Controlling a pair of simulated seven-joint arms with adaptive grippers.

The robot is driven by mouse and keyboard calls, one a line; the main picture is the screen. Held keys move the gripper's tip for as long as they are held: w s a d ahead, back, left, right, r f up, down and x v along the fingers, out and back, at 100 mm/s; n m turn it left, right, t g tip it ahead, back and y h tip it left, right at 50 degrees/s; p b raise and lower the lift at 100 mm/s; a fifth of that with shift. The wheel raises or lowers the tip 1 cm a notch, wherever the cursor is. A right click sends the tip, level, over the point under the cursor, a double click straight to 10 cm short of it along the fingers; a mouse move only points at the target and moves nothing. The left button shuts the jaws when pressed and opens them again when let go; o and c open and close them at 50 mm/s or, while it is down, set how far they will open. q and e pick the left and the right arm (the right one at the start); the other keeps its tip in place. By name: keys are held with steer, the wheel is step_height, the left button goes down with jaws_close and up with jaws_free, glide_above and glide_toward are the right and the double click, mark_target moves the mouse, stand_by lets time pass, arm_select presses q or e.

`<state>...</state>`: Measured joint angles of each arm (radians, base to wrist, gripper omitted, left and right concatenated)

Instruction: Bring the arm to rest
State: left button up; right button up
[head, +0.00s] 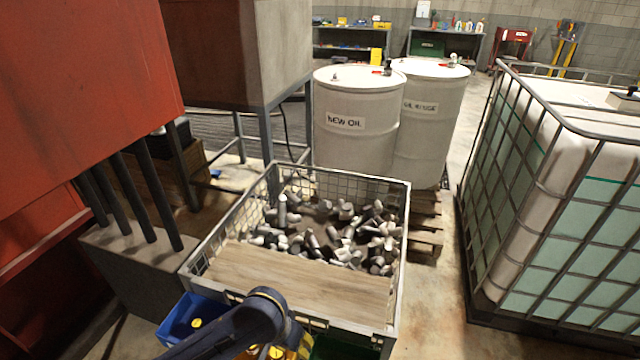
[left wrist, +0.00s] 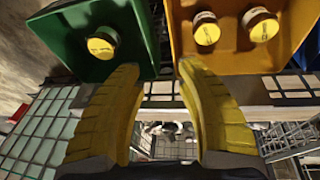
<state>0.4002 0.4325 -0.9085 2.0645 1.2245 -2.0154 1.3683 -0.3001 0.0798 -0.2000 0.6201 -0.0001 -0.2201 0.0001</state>
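My left arm reaches in from the bottom of the head view, and its dark blue link hides part of the bins at the cage's front. In the left wrist view my left gripper (left wrist: 158,72) shows two yellow ribbed fingers spread apart with nothing between them. A green bin (left wrist: 68,52) with one yellow-topped cylinder (left wrist: 103,42) lies beyond one finger. An orange-yellow bin (left wrist: 235,62) with two yellow-topped cylinders (left wrist: 206,28) lies beyond the other. My right gripper is in neither view.
A wire cage (head: 404,235) holds many grey cylinders and a wooden board (head: 300,280). A blue bin (head: 180,322) hangs at its front. White drums (head: 355,150) stand behind, a caged liquid tank (head: 560,200) right, red machinery (head: 80,100) left. Floor is clear between cage and tank.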

arm_select(q)
steer(key=s+a+r+m+t+y, duration=0.1)
steer(key=s+a+t+y, duration=0.1)
steer(key=s+a, duration=0.45)
steer(key=s+a+r+m+t+y, duration=0.1)
steer(key=s+a+y, duration=0.2)
steer(key=a, duration=0.7)
steer(key=s+a+m+t+y, duration=0.1)
steer(key=s+a+t+y, duration=0.1)
steer(key=s+a, duration=0.45)
steer(key=s+d+f+g+h, duration=0.1)
steer(key=d+f+h, duration=0.1)
steer(key=f, duration=1.4)
steer(key=s+d+f+g+h, duration=0.1)
steer(key=d+f+g, duration=0.1)
steer(key=f, duration=1.5)
steer(key=s+f+n+g+h, duration=0.1)
steer(key=s+f+n+g, duration=0.1)
steer(key=s+f, duration=1.6)
steer(key=shift+s+d+n+g+h, duration=0.25)
steer(key=shift+s+n, duration=0.45)
steer(key=shift+s, duration=0.5)
steer(key=shift+f, duration=0.1)
